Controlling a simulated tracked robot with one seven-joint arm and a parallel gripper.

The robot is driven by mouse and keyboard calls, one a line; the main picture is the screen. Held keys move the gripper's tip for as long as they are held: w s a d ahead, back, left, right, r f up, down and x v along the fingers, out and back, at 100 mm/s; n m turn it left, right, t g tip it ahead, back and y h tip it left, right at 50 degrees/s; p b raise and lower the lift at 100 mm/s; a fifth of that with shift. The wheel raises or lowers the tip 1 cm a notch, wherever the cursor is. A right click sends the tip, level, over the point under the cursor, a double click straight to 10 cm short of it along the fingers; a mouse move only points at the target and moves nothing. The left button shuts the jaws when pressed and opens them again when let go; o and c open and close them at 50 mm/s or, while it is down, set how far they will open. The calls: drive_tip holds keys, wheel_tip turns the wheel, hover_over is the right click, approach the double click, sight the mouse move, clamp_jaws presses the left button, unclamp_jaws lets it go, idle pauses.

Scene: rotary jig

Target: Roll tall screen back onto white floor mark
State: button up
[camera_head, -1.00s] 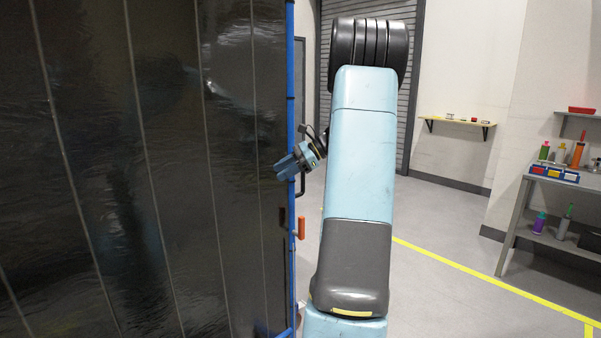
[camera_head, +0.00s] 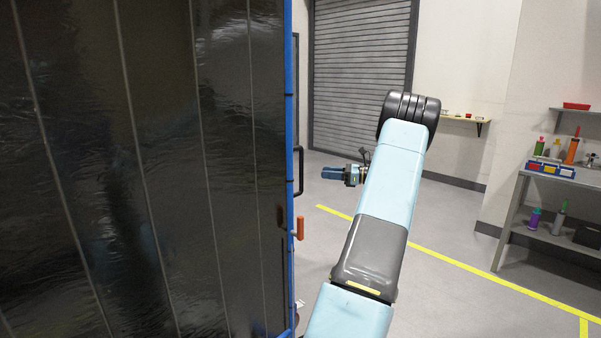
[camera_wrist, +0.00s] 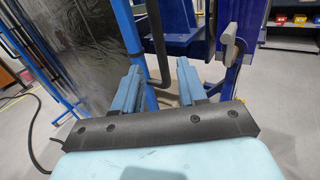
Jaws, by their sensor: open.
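The tall screen (camera_head: 150,150) fills the left of the head view, with dark glossy strips in a blue frame. A black bar handle (camera_head: 298,170) stands on its right frame post, with an orange lever (camera_head: 300,228) below it. My gripper (camera_head: 325,172) is right of the handle, apart from it in the head view. In the wrist view my gripper (camera_wrist: 157,80) is open, its two blue fingers spread. The black handle (camera_wrist: 155,40) shows beyond and between the fingers; I cannot tell the gap in depth. The white floor mark is not clearly visible.
A yellow floor line (camera_head: 450,258) crosses the grey floor at right. A bench (camera_head: 540,180) with bottles and bins stands by the right wall. A roller shutter (camera_head: 360,80) is behind. The wrist view shows blue machinery (camera_wrist: 190,25) beyond the handle and a dark cable (camera_wrist: 35,130) at left.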

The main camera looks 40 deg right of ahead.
sight(301, 171)
drive_tip(key=x, duration=1)
drive_tip(key=shift+w+a, duration=0.25)
drive_tip(key=shift+a, duration=0.05)
clamp_jaws()
